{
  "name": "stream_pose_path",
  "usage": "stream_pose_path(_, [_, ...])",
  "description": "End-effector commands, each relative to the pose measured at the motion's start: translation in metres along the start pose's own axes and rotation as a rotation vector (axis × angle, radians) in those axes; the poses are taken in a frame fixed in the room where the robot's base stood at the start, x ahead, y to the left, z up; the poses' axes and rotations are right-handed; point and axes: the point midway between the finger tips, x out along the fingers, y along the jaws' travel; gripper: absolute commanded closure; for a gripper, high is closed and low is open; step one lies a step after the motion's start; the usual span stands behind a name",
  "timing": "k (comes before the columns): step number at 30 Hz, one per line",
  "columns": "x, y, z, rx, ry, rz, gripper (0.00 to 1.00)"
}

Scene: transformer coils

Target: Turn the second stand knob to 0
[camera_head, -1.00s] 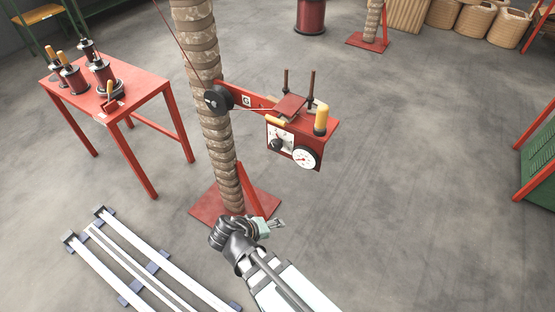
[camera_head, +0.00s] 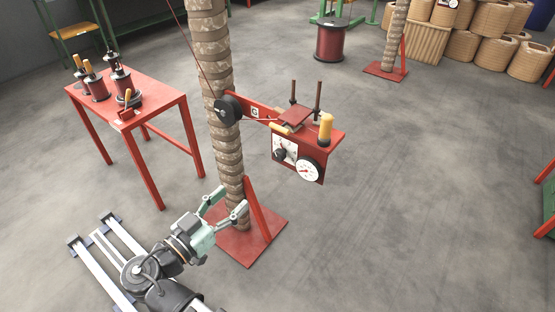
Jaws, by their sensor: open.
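A stand with a wrapped column (camera_head: 222,110) on a red base plate (camera_head: 262,240) stands in the middle. Its red arm holds a red control box with a black knob (camera_head: 280,155) on a white scale plate (camera_head: 291,143). A white round dial (camera_head: 308,171) sits to the right of the knob. The scale markings are too small to read. My gripper (camera_head: 228,203) is open and empty, low in front of the column, below and left of the knob and apart from it.
A red table (camera_head: 150,100) with several spools stands at the left. Floor rails (camera_head: 85,255) lie at lower left. Another stand (camera_head: 392,50), a dark red drum (camera_head: 330,42) and several wicker-like coils (camera_head: 480,45) stand at the back.

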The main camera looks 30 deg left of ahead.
Motion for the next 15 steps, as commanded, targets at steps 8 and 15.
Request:
stream_pose_path(8, [0.021, 0.001, 0.001, 0.028, -0.003, 0.003, 0.42])
stream_pose_path(15, [0.063, 0.001, 0.002, 0.027, -0.003, 0.005, 0.42])
